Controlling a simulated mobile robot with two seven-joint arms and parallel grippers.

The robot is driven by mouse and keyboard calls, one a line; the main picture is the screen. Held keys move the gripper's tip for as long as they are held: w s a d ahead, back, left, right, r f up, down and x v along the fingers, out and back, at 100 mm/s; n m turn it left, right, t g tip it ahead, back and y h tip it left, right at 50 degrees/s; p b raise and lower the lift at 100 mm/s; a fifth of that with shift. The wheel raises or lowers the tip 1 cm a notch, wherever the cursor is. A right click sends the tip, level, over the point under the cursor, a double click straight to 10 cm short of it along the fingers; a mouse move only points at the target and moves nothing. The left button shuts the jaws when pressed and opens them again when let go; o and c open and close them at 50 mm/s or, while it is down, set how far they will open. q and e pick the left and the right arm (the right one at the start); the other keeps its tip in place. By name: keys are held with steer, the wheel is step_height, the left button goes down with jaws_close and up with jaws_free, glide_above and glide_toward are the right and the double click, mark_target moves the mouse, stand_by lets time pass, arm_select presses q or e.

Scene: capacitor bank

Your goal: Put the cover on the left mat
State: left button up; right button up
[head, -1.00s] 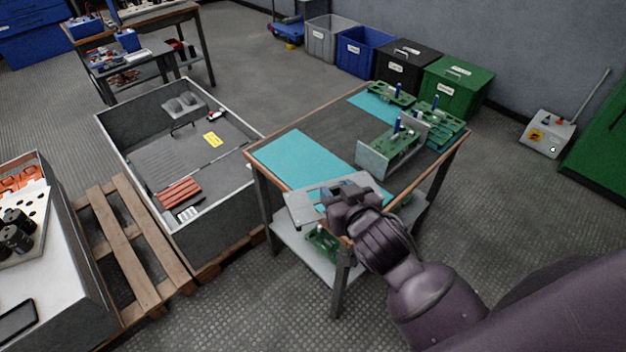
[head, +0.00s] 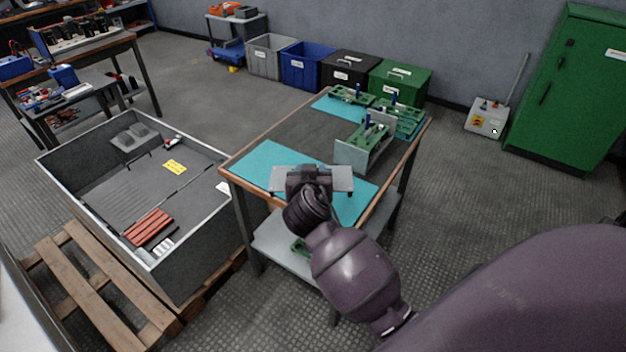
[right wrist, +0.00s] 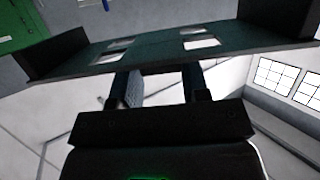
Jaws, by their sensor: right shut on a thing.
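The cover (head: 340,180) is a flat grey metal plate. My right gripper (head: 308,174) is shut on it. The plate also shows in the right wrist view (right wrist: 150,48), with rectangular slots, across the fingers of my gripper (right wrist: 163,78). In the head view the cover overlaps the teal left mat (head: 262,160) at the near side of the table. I cannot tell whether it touches the mat or hovers above it. My gripper and arm hide part of the cover and mat. My left gripper is out of view.
On the table (head: 300,130), a grey-sided unit with a green board (head: 365,145) stands right of the mat. More green boards (head: 400,115) sit at the back by a second teal mat (head: 328,107). A grey open crate (head: 205,245) stands left of the table.

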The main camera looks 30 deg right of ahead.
steer(key=shift+w+d+f+m+g+h+b, duration=0.6)
steer(key=shift+d+f+m+g+h+b, duration=0.2)
steer(key=shift+f+m+g, duration=0.5)
steer(key=shift+w+d+f+m+g+h+b, duration=0.55)
steer(key=shift+d+f+m+g+h+b, duration=0.3)
steer(key=shift+f, duration=0.7)
steer(key=shift+w+d+f+m+g+h+b, duration=0.7)
steer(key=shift+f+m+g+h, duration=0.35)
steer(key=shift+f, duration=0.4)
steer(key=shift+s+f+t+b, duration=0.1)
steer(key=shift+f+t+b, duration=0.35)
steer(key=shift+f, duration=0.95)
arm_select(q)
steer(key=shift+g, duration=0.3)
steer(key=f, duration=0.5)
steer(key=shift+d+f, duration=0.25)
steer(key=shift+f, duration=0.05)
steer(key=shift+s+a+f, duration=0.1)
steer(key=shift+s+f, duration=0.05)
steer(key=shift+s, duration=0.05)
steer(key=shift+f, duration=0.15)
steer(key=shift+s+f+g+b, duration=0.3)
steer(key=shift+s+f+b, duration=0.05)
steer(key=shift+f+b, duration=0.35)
arm_select(e)
steer(key=shift+f, duration=0.7)
